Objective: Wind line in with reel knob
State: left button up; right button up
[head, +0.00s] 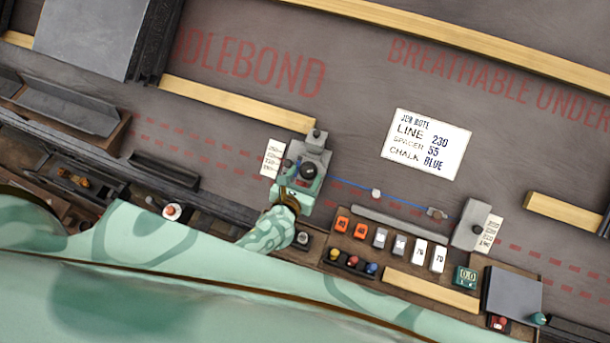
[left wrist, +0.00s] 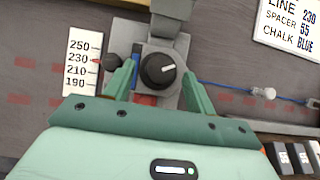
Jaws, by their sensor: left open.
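A grey reel unit (head: 316,150) stands on the dark roof sheet, with a black round knob (head: 308,171) on top. In the left wrist view, the black knob (left wrist: 158,70) has a white mark pointing right and slightly up. My left gripper (head: 296,187) is open over the unit; in the left wrist view, its green fingers (left wrist: 158,85) stand either side of the knob. I cannot tell whether they touch it. A blue line (head: 350,186) runs right from the unit, past a white bead (head: 375,193), to a grey clip (head: 437,213). My right gripper is out of view.
A scale card (left wrist: 78,62) reads 250 to 190, with a small dark knob beside 230. A job note (head: 427,143) says line 230, spacer 55, chalk blue. A grey end block (head: 470,225) stands right of the clip. Several spacers (head: 380,238) fill a front tray.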

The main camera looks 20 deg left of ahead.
pick_arm(q)
jog(key=shift+w, duration=0.15)
jog(key=shift+c, duration=0.5)
jog(key=c, duration=0.9)
jog(key=shift+o, duration=0.2)
